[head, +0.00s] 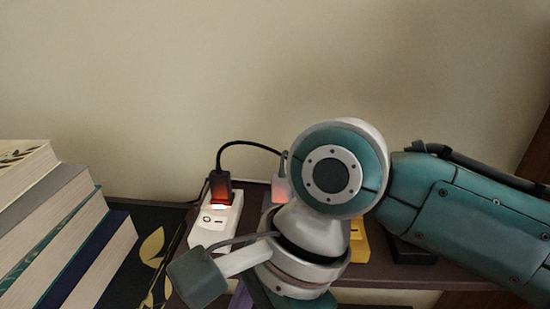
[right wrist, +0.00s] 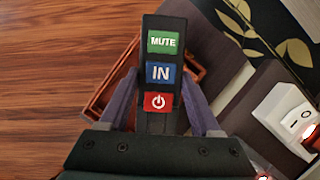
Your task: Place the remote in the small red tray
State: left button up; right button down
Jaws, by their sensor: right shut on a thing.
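My right gripper (right wrist: 158,88) is shut on the remote (right wrist: 160,52), a black bar with green MUTE, blue IN and red power buttons. Its purple fingers hold the remote from both sides. Beyond the remote in the right wrist view is a reddish-brown tray (right wrist: 110,83), largely hidden behind the remote and fingers. The remote overlaps the tray in this view and looks nearer to the camera; the gap between them cannot be told. In the head view, my right arm hides the remote and the tray. My left gripper is not in view.
A white power strip (head: 217,222) with a lit plug (head: 220,188) and cable lies on the dark shelf (head: 385,270). Leaning books (head: 60,230) stand at left. A yellow object (head: 358,243) and a black object (head: 412,252) are right of my wrist.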

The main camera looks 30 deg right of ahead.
jog(key=s+d+f+m+t+b, duration=0.25)
jog(key=d+f+m+b, duration=0.45)
jog(key=f, duration=0.6)
jog(key=shift+h, duration=0.4)
jog(key=f+b, duration=0.3)
jog(key=f, duration=0.2)
jog(key=f+b, duration=0.3)
jog(key=f, duration=0.1)
jog(key=d+f+b, duration=0.1)
jog(key=f+b, duration=0.2)
jog(key=f, duration=0.2)
jog(key=shift+s+f, duration=0.3)
jog(key=shift+s, duration=0.05)
notch_tip(320, 180, down, 5)
jog(key=b, duration=0.4)
jog(key=shift+f, duration=0.1)
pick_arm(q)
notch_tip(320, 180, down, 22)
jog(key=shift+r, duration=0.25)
pick_arm(e)
jog(key=shift+c, duration=0.5)
grip_release()
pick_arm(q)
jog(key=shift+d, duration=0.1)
